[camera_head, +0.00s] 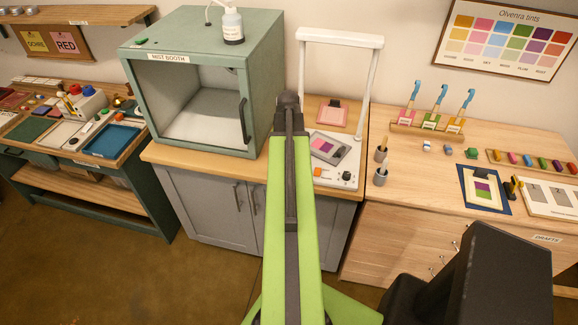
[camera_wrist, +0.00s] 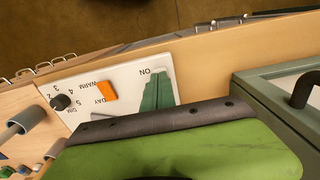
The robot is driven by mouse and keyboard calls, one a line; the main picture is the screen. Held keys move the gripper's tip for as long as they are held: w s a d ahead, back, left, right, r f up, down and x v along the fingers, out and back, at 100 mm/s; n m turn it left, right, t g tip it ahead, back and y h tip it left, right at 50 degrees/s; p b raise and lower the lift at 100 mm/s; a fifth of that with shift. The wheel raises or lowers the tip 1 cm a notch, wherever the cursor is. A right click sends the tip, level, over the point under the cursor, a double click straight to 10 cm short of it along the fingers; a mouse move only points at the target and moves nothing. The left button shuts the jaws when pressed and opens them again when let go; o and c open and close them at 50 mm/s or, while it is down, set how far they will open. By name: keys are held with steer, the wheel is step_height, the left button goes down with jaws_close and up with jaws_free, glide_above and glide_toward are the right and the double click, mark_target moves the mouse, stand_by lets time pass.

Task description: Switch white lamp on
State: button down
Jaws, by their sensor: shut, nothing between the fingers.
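The white lamp (camera_head: 340,38) is a tall white frame with a top bar, standing on the wooden counter right of the mist booth. No clear glow shows under its bar. Whatever control lies there is hidden by the fingers; contact cannot be told. In the head view my arm hides the panel's left end.
The green mist booth (camera_head: 190,85) stands close on the left, with a bottle (camera_head: 232,27) on top. A grey sample tray (camera_head: 328,149) and a pink card (camera_head: 332,113) lie between the lamp posts. Grey cylinders (camera_head: 380,175) stand just right of the panel.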

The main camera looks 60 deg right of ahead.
steer(key=shift+f+b, duration=0.9)
steer(key=shift+r, duration=0.1)
step_height(320, 180, up, 7)
steer(key=p, duration=0.7)
stand_by(0.5)
